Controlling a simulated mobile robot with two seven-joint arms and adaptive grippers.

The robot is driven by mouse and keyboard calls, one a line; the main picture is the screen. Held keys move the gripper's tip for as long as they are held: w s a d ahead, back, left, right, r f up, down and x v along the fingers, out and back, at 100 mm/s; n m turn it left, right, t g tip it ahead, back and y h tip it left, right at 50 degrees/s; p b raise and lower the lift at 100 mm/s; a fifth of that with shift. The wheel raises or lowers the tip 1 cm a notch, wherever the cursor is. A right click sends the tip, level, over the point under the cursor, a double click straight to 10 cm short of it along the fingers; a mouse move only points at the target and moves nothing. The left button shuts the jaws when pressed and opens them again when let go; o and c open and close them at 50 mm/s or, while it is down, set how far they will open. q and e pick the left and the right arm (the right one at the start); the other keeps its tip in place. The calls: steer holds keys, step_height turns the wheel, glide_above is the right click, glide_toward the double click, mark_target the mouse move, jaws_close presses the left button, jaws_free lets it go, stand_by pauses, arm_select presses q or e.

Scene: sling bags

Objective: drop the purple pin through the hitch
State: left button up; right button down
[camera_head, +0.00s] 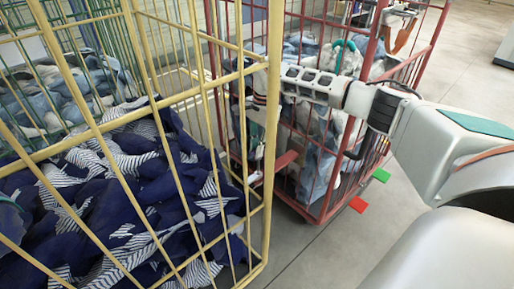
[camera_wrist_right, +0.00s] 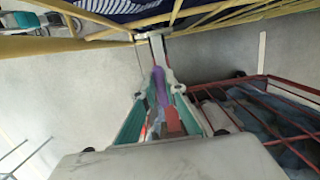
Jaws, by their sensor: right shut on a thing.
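The purple pin (camera_wrist_right: 160,86) shows in the right wrist view between the teal-lined fingers of my right gripper (camera_wrist_right: 160,98), which is shut on it. In the head view my right gripper (camera_head: 256,145) hangs down beside the yellow cage's corner post, which partly covers it; I cannot make out the pin there. A red tongue (camera_head: 287,160) sticks out from the red cage towards the yellow cage, close to the gripper. A red piece (camera_wrist_right: 173,120) also shows between the fingers in the wrist view. Whether the pin touches the hitch cannot be told. My left gripper is out of view.
A yellow cage trolley (camera_head: 273,110) full of navy bags (camera_head: 120,205) stands at the left. A red cage trolley (camera_head: 322,214) with pale blue bags stands behind my right arm. The floor at the right is clear.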

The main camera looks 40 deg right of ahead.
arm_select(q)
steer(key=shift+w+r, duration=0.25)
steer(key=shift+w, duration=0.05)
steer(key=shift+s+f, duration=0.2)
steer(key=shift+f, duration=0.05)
arm_select(e)
steer(key=shift+f, duration=0.3)
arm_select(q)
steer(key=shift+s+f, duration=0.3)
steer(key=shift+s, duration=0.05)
arm_select(e)
steer(key=shift+f, duration=0.4)
steer(key=shift+f, duration=0.1)
arm_select(q)
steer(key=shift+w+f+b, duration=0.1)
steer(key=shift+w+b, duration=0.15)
steer(key=shift+b, duration=0.1)
arm_select(e)
steer(key=shift+f, duration=0.65)
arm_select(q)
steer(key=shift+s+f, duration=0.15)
arm_select(e)
steer(key=shift+f, duration=0.25)
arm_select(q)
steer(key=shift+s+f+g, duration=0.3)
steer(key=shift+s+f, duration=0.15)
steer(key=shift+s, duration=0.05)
arm_select(e)
steer(key=shift+f, duration=0.6)
